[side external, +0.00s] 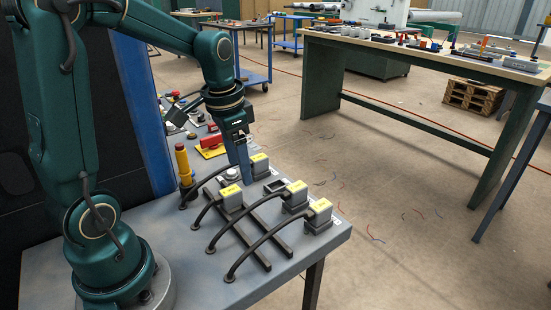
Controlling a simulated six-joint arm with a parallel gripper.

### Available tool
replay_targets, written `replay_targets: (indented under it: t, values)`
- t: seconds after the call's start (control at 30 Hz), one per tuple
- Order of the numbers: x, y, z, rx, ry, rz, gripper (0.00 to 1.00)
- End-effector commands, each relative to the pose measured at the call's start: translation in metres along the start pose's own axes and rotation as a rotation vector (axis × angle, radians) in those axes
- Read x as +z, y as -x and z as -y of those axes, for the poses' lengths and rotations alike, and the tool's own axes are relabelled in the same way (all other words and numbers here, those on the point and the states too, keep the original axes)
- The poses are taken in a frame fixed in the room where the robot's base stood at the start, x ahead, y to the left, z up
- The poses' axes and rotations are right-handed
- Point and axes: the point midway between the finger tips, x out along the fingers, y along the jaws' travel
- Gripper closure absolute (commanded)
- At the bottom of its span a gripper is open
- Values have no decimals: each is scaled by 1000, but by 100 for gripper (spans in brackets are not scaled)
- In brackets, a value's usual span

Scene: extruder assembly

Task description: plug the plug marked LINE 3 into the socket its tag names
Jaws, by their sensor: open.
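My gripper (243,178) points down over the table, open, with its fingertips just left of the far yellow-topped plug (259,163) and behind the near-left plug (231,197). I cannot tell whether it touches either. The near-left plug stands by the dark rails, apart from the row at the right. Two more yellow-topped plugs, the middle one (295,192) and the front one (319,211), sit on grey socket bases. An empty-looking socket (275,186) lies between the far and middle plugs. The plug markings and socket tags are too small to read, so LINE 3 cannot be picked out.
Black cables (262,245) arch from the plugs to the table (190,262). Dark rails (247,232) lie under them. A yellow cylinder (183,163) and a red item (211,145) stand behind, left of my gripper. The table's front right corner is clear.

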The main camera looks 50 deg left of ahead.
Motion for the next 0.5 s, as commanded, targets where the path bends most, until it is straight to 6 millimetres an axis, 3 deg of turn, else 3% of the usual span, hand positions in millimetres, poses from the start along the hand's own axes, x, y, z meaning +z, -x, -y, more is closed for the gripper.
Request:
replay_targets:
  t: [0.2, 0.5]
  values:
    - [12, -38, 27, 54, 100, 114, 28]
    - [23, -65, 29, 73, 132, 148, 28]
